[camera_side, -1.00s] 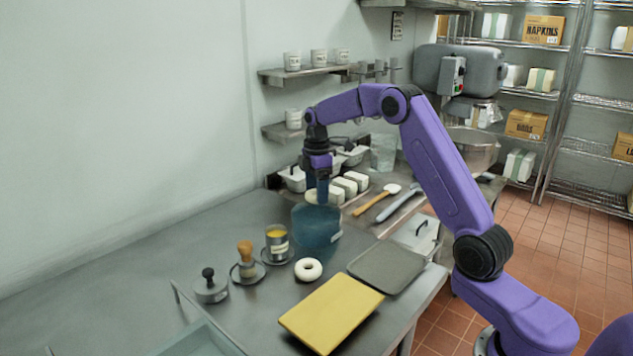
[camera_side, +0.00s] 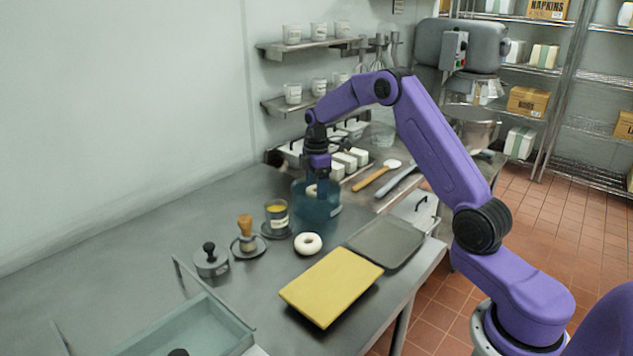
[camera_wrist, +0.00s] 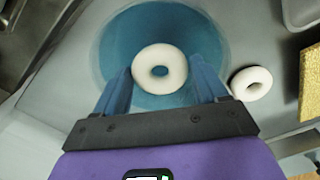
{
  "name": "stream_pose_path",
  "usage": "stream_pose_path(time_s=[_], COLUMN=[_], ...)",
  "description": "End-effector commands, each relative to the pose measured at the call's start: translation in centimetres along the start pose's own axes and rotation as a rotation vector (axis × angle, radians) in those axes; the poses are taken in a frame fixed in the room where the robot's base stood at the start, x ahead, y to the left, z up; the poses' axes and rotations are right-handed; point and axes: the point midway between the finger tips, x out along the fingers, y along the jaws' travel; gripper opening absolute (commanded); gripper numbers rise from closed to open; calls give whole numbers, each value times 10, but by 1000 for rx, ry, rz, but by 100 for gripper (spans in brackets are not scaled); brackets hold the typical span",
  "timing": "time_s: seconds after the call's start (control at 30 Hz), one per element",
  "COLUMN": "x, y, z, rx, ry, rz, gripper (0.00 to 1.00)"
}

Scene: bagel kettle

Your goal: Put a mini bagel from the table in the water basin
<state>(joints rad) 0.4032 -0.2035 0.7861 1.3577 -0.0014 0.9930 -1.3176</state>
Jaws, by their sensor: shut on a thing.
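The blue round water basin (camera_side: 324,216) stands on the steel table below my gripper. My gripper (camera_side: 319,193) points down into its mouth and is shut on a white mini bagel (camera_side: 311,190). In the wrist view, this bagel (camera_wrist: 160,69) sits between the two blue fingers (camera_wrist: 160,88), over the basin's blue inside (camera_wrist: 115,50). A second mini bagel (camera_side: 308,243) lies flat on the table in front of the basin. It also shows in the wrist view (camera_wrist: 251,83), right of the basin. How far the held bagel is above the basin's bottom is unclear.
A yellow board (camera_side: 332,287) and a dark tray (camera_side: 386,243) lie at the right front. A yellow-filled cup (camera_side: 277,214), a brush (camera_side: 245,236) and a knobbed weight (camera_side: 211,260) stand left. A blue-grey bin (camera_side: 185,335) is at bottom left. White containers (camera_side: 345,160) stand behind.

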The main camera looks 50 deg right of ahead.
Motion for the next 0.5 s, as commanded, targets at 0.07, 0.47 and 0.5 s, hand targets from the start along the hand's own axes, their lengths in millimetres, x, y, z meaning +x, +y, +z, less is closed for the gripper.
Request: stream_pose_path(time_s=[0.07, 0.47, 0.5], x=[1, 1, 0], y=[0, 0, 0], z=[0, 0, 0], rx=[0, 0, 0], ry=[0, 0, 0], rz=[0, 0, 0], gripper=[42, 100, 100])
